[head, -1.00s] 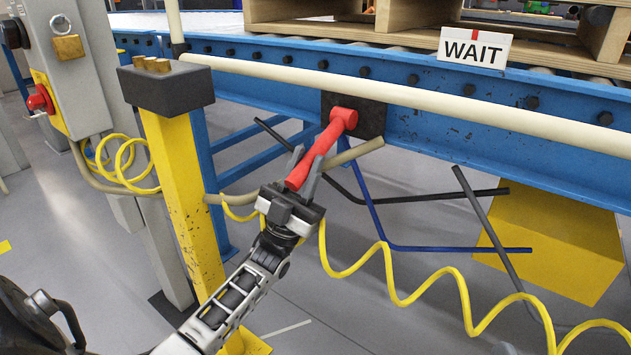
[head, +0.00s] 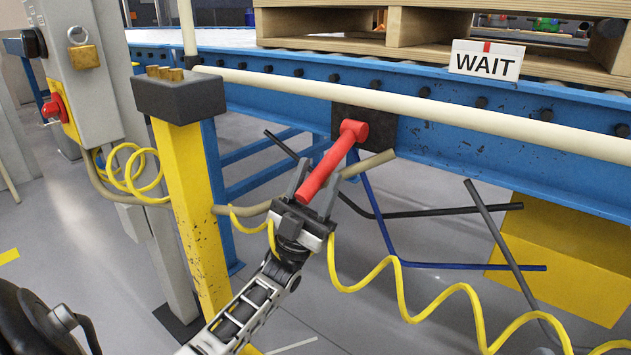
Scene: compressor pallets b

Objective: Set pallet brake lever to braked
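The red brake lever (head: 330,168) pivots on a dark plate (head: 384,132) on the side of the blue conveyor. It slants down to the left from its round red hub. My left gripper (head: 318,176) is at the lever's lower end, with one finger on each side of the handle. The fingers stand apart, with a visible gap beside the handle, so the gripper looks open. The lever's lowest tip is close to the gripper's palm. My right gripper is not in view.
A cream rail (head: 420,106) runs above the lever. A yellow post (head: 192,215) with a dark cap stands left of my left arm. A yellow coiled cable (head: 400,290) hangs nearby. Wooden pallets (head: 420,30) and a WAIT sign (head: 486,62) are on the conveyor.

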